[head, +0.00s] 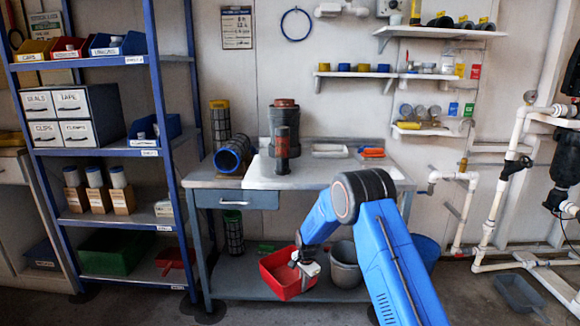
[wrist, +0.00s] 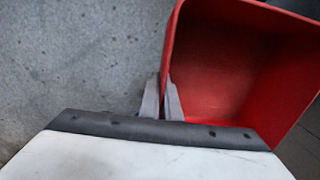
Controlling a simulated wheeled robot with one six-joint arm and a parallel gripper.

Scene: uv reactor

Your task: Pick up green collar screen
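The green collar screen (head: 233,232) is a dark mesh cylinder with a green band at its top. It stands upright on the table's lower shelf, under the drawer. My gripper (head: 307,266) is to its right, at the rim of a red bin (head: 281,284). In the wrist view my gripper's fingers (wrist: 162,100) are close together, with the red bin's thin wall (wrist: 172,45) between them. The bin looks tilted in the head view. I cannot tell whether it is resting on the shelf. The screen does not show in the wrist view.
A grey bucket (head: 346,264) stands right of the red bin. A yellow-collared screen (head: 220,120) and a blue-ringed cylinder (head: 232,154) are on the table (head: 205,182). A blue-framed rack (head: 172,130) stands at left. White piping (head: 487,215) fills the right side.

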